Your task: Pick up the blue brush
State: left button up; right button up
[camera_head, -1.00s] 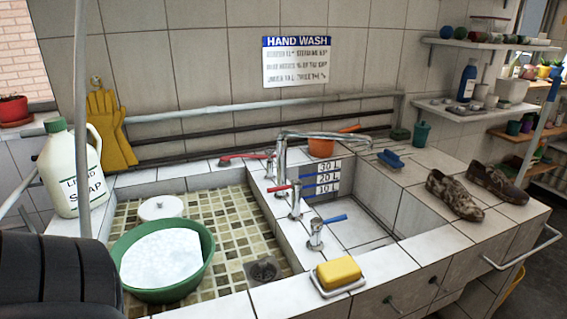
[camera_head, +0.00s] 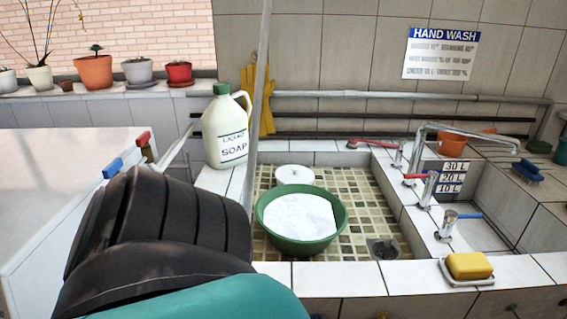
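The blue brush (camera_head: 527,171) lies at the far right of the head view. It rests on the tiled ledge beside the small basin, to the right of the tall metal faucet (camera_head: 465,135). Nothing is touching it from my side. A dark arm link of mine with a teal part fills the lower left of the view, far from the brush. Neither of my grippers can be seen.
A green basin of white foam (camera_head: 300,217) sits in the tiled sink. A soap jug (camera_head: 226,128) stands on the ledge behind. A yellow soap bar (camera_head: 469,265) lies on the front edge. Potted plants (camera_head: 94,70) line the windowsill. A thin grey pole crosses the view.

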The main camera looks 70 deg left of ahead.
aim_at(529, 172)
jog(key=k+u, duration=0.1)
jog(key=u, duration=0.6)
jog(key=k+j+u, duration=0.1)
jog(key=u, duration=0.2)
jog(key=l+u, duration=0.25)
jog(key=u, duration=0.2)
jog(key=l+u, duration=0.25)
jog(key=u, duration=0.2)
jog(key=i+l, duration=0.35)
jog(key=k+u, duration=0.25)
jog(key=k, duration=0.25)
jog(key=i+l+u, duration=0.1)
jog(key=l+u, duration=0.6)
jog(key=l+z, duration=0.15)
jog(key=l, duration=0.35)
jog(key=i+l+z, duration=0.15)
jog(key=l, duration=0.35)
